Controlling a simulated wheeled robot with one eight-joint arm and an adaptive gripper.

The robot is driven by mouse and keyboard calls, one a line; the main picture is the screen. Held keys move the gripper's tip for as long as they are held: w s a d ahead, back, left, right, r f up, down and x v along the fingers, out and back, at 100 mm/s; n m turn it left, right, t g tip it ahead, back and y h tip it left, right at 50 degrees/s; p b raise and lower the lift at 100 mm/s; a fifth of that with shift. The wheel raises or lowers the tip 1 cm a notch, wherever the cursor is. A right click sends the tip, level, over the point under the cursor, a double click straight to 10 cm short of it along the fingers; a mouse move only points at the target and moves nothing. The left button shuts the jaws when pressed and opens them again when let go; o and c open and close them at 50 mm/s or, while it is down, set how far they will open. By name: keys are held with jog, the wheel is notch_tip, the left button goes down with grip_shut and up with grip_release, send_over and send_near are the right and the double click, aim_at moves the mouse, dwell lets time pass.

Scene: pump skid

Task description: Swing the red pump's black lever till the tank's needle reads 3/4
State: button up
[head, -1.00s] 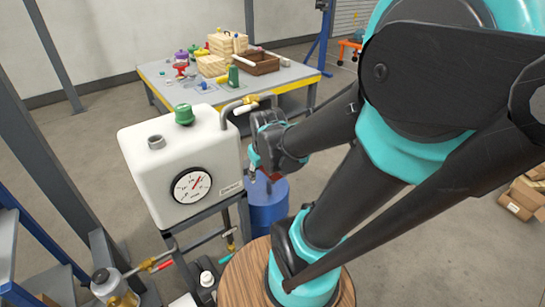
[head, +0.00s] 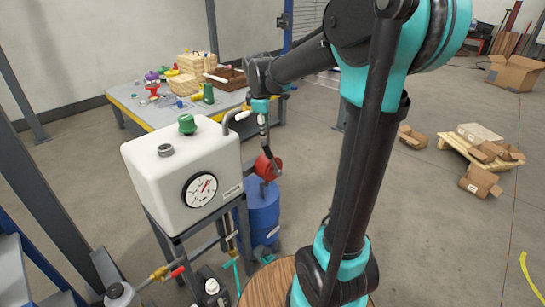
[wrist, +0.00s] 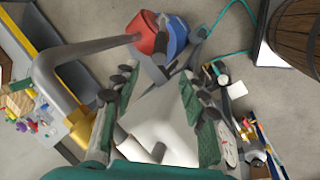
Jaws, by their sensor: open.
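The white tank (head: 165,190) stands on a grey frame left of centre. Its round gauge (head: 200,189) has a red needle pointing up and to the right; its marks are too small to read. The red pump (head: 267,167) sits on a blue drum (head: 262,210) right of the tank; it also shows at the top of the wrist view (wrist: 146,34). My gripper (head: 264,126) is above the pump, pointing down. In the wrist view its green-padded fingers (wrist: 160,78) are apart, with nothing clearly between them.
A grey pipe (wrist: 72,53) bends from the tank, close to my fingers. A workbench (head: 130,103) with boxes and bottles stands behind. A red-handled valve (head: 177,271) is at the lower left. A round wooden top (head: 265,285) is in front. Open floor and cardboard boxes lie right.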

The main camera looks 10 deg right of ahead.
aim_at(267, 153)
jog(key=x, duration=1.6)
jog(key=shift+w+d+f, duration=0.1)
jog(key=shift+f, duration=0.25)
jog(key=shift+c, duration=0.2)
grip_shut()
